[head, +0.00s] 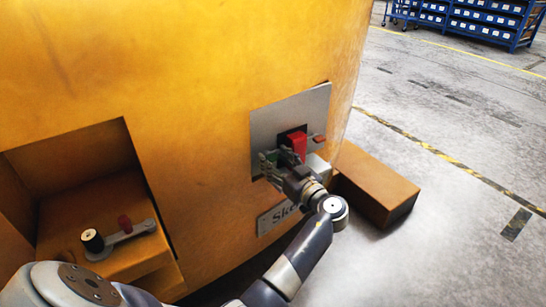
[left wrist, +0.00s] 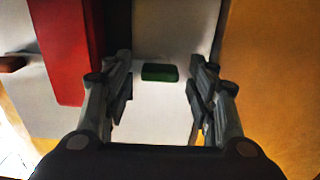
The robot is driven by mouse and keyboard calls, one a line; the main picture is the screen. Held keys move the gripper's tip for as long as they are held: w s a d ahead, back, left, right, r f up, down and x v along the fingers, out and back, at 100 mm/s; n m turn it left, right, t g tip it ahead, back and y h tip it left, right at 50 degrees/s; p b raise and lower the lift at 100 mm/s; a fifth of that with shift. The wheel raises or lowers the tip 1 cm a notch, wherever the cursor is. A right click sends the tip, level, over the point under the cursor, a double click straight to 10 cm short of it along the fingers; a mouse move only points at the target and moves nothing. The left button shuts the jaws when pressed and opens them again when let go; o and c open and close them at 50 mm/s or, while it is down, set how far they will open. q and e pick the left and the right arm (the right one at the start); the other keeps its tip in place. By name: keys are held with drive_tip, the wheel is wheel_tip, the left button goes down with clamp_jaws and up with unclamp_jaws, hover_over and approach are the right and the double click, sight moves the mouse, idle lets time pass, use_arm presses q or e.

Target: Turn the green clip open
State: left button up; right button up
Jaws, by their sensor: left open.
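The green clip (head: 271,157) is on a grey metal plate (head: 262,124) set in the yellow casting; in the head view my fingers partly cover it. In the left wrist view the green clip (left wrist: 160,72) is a small dark-green block on a pale surface, centred between my fingertips, with a gap on each side. My left gripper (head: 277,161) is open and empty, in front of the plate. My right gripper is not in view.
A red handle (head: 298,143) stands out close beside my left gripper; it also shows in the left wrist view (left wrist: 62,50). A recess with a lever (head: 130,233) is at left. A brown block (head: 375,190) lies on the floor at right. Blue shelving (head: 480,25) stands far off.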

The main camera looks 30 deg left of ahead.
use_arm(q)
drive_tip(key=c, duration=1.1)
